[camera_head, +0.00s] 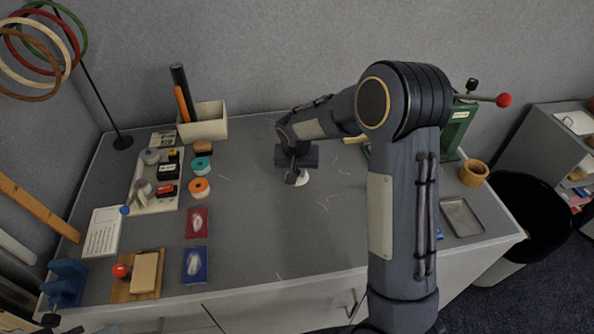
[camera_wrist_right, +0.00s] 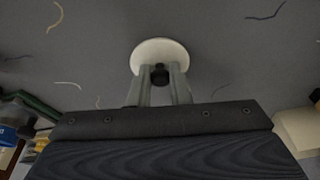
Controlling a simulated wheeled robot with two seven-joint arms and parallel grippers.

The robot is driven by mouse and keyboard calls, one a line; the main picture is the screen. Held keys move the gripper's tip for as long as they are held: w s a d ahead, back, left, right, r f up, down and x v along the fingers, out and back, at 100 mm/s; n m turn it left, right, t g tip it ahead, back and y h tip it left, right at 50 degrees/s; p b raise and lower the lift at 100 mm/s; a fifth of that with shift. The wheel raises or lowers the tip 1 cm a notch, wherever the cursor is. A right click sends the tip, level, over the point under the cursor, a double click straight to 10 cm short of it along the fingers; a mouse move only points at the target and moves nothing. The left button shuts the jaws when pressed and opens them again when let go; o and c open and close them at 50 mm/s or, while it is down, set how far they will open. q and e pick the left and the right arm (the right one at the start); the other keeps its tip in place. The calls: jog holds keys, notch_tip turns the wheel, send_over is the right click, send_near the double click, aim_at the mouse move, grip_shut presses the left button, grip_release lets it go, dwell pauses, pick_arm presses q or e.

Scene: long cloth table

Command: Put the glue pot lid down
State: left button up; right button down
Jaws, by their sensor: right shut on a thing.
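The glue pot lid is a round white disc (camera_wrist_right: 160,55) with a dark knob, seen in the right wrist view just beyond my right gripper's fingers. In the head view its white edge (camera_head: 302,179) shows under my right gripper (camera_head: 297,178), over the middle of the grey table. The two fingers (camera_wrist_right: 160,85) are closed on the knob. The lid is at or very near the table surface; I cannot tell if it touches. My left gripper is not in view. I cannot make out the glue pot for certain.
The grey table (camera_head: 250,240) is mostly clear around the lid, with thin scraps scattered. Tape rolls (camera_head: 200,188), a cream box (camera_head: 207,121) and red and blue packets (camera_head: 194,264) stand left. A wooden cup (camera_head: 473,174) and metal tray (camera_head: 462,217) are right, beyond my right arm.

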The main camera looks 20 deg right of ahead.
jog(key=shift+f+b, duration=0.3)
jog(key=shift+f, duration=0.2)
jog(key=c, duration=1.3)
grip_release()
jog(key=shift+r, duration=0.15)
jog(key=shift+c, duration=0.2)
